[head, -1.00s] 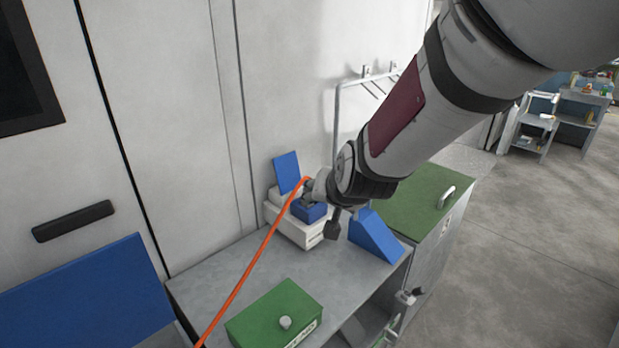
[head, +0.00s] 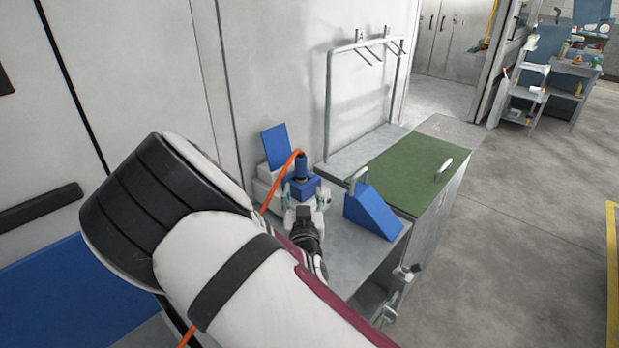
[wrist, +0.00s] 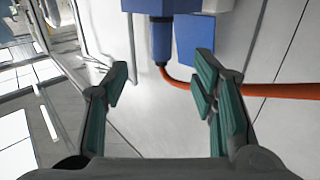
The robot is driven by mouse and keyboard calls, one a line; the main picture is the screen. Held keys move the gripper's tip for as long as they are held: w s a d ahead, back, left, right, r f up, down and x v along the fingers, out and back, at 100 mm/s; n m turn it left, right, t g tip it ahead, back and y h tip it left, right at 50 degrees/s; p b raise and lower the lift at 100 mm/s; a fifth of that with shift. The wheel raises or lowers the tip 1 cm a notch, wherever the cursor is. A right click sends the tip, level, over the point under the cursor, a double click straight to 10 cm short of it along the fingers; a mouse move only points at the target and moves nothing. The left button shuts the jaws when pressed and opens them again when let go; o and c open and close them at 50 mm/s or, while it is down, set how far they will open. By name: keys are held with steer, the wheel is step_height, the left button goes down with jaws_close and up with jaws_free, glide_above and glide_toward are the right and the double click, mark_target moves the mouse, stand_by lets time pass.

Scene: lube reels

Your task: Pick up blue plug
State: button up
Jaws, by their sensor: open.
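The blue plug (head: 301,166) stands upright in a blue block (head: 313,182) on a white stand, with an orange cable leaving its top. In the wrist view the plug (wrist: 161,42) appears at upper centre, with its cable end towards my gripper. My gripper (wrist: 163,88) is open, and nothing is between its fingers. The plug is ahead of the gap, roughly lined up with it and apart from both fingers. In the head view my gripper (head: 302,196) is just in front of the block and plug, and hides part of the stand.
A blue wedge (head: 372,213) stands close to the right of my gripper on the grey table (head: 345,262). A metal hook rack (head: 328,100) and a green lid (head: 412,170) are behind. The orange cable (wrist: 255,90) passes behind the right finger in the wrist view.

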mark_target(301, 168)
steer(key=w, duration=0.5)
steer(key=w+a, duration=0.1)
steer(key=w, duration=0.2)
steer(key=shift+w, duration=0.15)
steer(key=shift+w+a+r, duration=0.1)
steer(key=shift+w+a, duration=0.1)
steer(key=shift+w, duration=1.15)
steer(key=shift+w+a+r, duration=0.1)
steer(key=shift+w+a, duration=0.1)
steer(key=shift+w, duration=1.1)
jaws_close()
